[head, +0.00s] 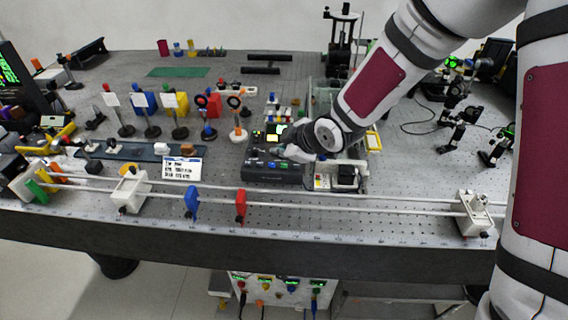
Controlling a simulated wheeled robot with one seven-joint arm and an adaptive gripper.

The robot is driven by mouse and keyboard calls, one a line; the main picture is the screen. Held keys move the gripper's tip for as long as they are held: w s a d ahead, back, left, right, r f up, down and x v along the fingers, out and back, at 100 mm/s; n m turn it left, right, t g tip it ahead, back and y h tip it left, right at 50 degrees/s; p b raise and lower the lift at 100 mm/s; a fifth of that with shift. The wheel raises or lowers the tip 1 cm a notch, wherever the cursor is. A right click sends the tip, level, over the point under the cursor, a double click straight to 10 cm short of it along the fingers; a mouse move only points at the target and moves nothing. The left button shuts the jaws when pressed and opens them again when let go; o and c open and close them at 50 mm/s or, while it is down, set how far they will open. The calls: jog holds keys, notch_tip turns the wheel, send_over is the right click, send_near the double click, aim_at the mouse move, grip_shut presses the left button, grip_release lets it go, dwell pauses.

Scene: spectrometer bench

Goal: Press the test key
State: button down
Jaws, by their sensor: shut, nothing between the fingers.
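A dark instrument (262,172) with small lit yellow and green displays (271,136) sits near the middle of the bench. It is the likeliest place for the test key, but I cannot pick out or read a single key at this size. My gripper (290,153) reaches in from the upper right and is shut and empty. Its tips are at or just above the right part of the instrument's top; I cannot tell whether they touch it. My wrist and gripper hide part of the instrument's right side.
A white and black unit (338,176) stands close to the right of the instrument. A rail (330,206) with blue (191,202) and red (241,206) holders runs along the front. Several post-mounted optics (178,116) stand to the left.

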aim_at(282, 166)
jog(key=shift+s+r+p, duration=0.1)
jog(key=shift+r+p, duration=1.1)
jog(key=shift+r, duration=0.7)
